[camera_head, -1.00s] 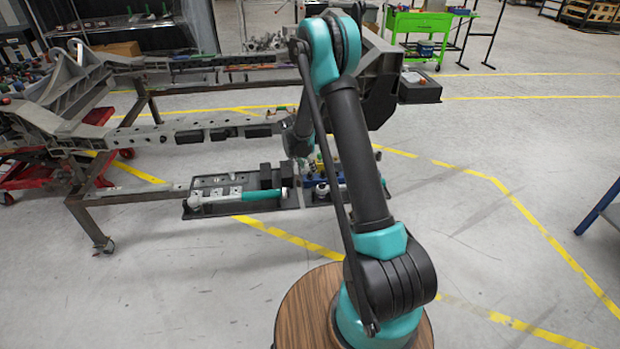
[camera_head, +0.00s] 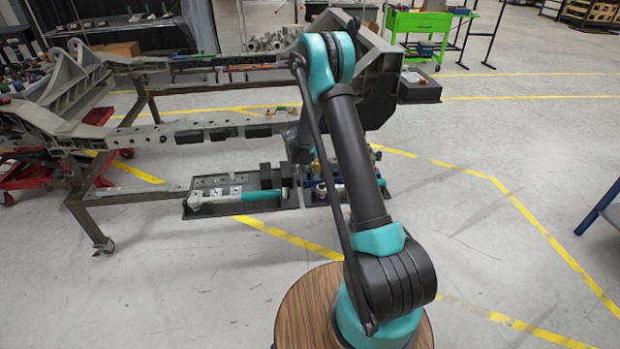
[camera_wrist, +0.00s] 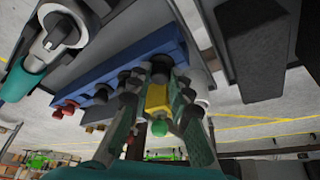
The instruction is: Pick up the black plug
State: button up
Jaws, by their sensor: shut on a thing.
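In the wrist view my gripper (camera_wrist: 158,82) reaches up from the bottom edge with its two fingers at a blue rack (camera_wrist: 115,62). A dark round piece, which looks like the black plug (camera_wrist: 160,67), sits between the fingertips, and the fingers are closed on it. It is still at the rack; I cannot tell whether it is lifted. A yellow block (camera_wrist: 158,97) and a green knob (camera_wrist: 159,128) show between the fingers.
Several red, dark and other knobs line the rack in the wrist view. A metal chassis frame (camera_head: 165,137) stands behind.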

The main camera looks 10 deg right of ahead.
jog(key=shift+r, duration=0.15)
notch_tip(320, 180, up, 20)
dwell(0.7)
jog(key=shift+r, duration=2.35)
